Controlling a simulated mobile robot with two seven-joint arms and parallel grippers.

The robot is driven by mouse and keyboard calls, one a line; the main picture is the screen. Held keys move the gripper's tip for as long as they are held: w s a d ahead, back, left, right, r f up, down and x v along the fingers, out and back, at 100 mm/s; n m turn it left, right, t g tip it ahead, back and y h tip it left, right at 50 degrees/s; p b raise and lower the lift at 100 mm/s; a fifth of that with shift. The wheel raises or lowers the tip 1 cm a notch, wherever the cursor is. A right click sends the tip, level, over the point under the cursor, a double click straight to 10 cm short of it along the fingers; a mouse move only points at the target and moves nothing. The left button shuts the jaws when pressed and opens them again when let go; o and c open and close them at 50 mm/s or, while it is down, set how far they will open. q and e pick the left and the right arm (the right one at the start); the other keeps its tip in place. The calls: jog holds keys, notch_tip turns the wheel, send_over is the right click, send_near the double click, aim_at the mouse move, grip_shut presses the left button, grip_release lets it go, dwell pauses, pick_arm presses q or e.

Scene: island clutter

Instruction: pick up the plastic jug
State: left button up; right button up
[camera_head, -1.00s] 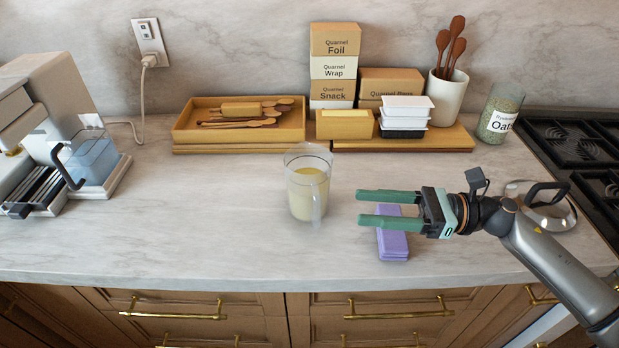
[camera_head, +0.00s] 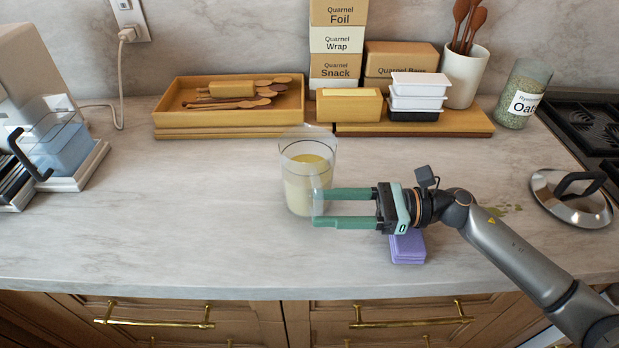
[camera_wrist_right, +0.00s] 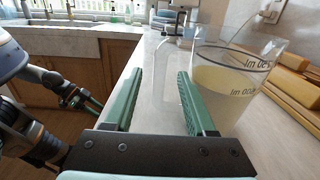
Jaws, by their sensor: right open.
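The plastic jug (camera_head: 303,172) is clear, upright on the counter and partly filled with pale yellow liquid. It also shows in the right wrist view (camera_wrist_right: 225,88), at the right, with measuring marks on its wall. My right gripper (camera_head: 316,207) is open and level, its green fingertips at the jug's right side. In the right wrist view the clear handle (camera_wrist_right: 170,75) shows between the spread fingers, with the jug's body beyond the right finger. I cannot tell whether the fingers touch it. My left gripper (camera_wrist_right: 85,102) is small at the left of the wrist view, away from the jug.
A purple block (camera_head: 407,248) lies under my right wrist. Behind the jug are a wooden tray (camera_head: 167,121) of utensils and a board (camera_head: 465,121) with boxes and containers. A pot lid (camera_head: 571,198) lies at right. The counter left of the jug is clear.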

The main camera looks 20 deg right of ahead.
jog(key=p+x, duration=0.2)
jog(key=x, duration=0.2)
jog(key=shift+a+f, duration=0.2)
jog(key=shift+a, duration=0.05)
jog(key=shift+w+a+f, duration=0.15)
jog(key=shift+a, duration=0.25)
grip_shut()
dwell(0.8)
